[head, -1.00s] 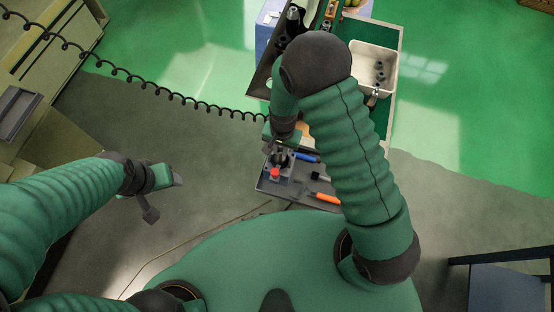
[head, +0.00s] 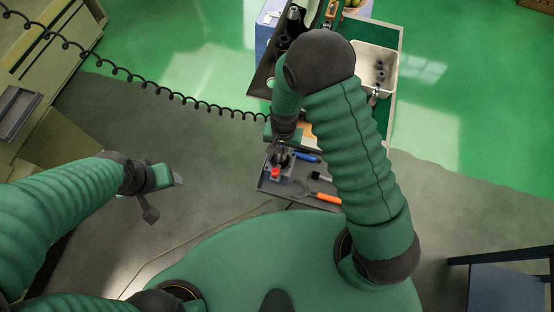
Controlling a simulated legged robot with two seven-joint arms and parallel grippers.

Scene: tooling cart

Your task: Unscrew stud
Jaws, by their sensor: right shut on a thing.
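My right gripper (head: 283,149) points down over the grey tray on the tooling cart. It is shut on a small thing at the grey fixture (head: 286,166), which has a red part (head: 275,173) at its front. The thing between the fingers is too small and too covered to make out, so I cannot tell the stud's shape or how far it sits in the fixture. My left gripper (head: 165,192) hangs in the air over the floor, left of the cart. Its fingers look apart and hold nothing.
The grey tray (head: 270,186) also holds a blue-handled tool (head: 307,157) and an orange-handled tool (head: 327,197). A white bin (head: 391,72) with dark parts stands at the back right of the cart. A coiled cable (head: 150,87) crosses from the left to the cart.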

